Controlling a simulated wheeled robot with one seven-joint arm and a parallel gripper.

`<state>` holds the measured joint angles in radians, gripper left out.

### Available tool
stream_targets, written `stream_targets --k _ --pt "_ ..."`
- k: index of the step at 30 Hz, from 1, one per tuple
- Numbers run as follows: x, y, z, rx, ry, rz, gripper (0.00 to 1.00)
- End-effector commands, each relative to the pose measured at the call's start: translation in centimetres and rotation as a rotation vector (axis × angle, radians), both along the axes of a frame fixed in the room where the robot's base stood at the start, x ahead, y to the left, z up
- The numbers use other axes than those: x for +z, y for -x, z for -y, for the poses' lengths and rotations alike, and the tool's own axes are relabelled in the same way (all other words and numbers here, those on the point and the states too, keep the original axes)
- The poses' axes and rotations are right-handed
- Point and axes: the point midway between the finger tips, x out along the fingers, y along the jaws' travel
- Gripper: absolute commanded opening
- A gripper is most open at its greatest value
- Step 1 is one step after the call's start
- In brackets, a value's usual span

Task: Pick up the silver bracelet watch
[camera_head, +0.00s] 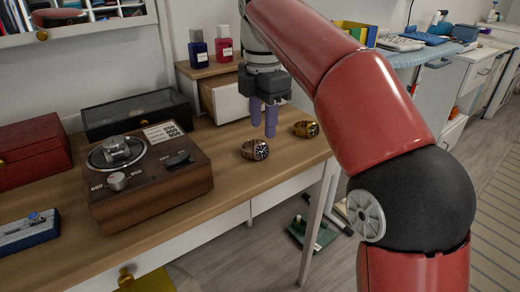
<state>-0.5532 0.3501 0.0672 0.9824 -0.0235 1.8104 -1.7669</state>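My gripper (263,126) points down above the right part of the wooden desk, its two purple fingers apart with nothing seen between them. A watch with a brownish-gold band and dark dial (254,150) lies just below and left of the fingertips. A gold watch (306,129) lies to their right, near the desk's right edge. Neither watch looks clearly silver. A silver, round-topped object (115,149) sits on the wooden device; I cannot tell if it is a watch.
The wooden device (150,183) with knobs stands left of the watches. A small drawer unit (222,98) with blue and red bottles stands behind my gripper. The desk front between device and right edge is clear.

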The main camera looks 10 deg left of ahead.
Motion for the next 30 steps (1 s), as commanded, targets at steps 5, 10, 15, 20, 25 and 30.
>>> stream_targets --k 5,10,15,20,25,30 --pt "-3.0 -0.1 -0.6 -0.001 0.001 -0.003 0.38" --pt "-4.7 -0.1 -0.5 -0.002 0.000 0.000 0.38" --pt "-4.8 -0.1 -0.5 -0.003 -0.001 0.001 0.38" --pt "-4.8 -0.1 -0.5 -0.003 -0.001 0.001 0.30" --pt "-4.8 -0.1 -0.5 -0.003 -0.001 0.001 0.08" --pt "-4.8 -0.1 -0.5 -0.003 -0.001 0.001 0.00"
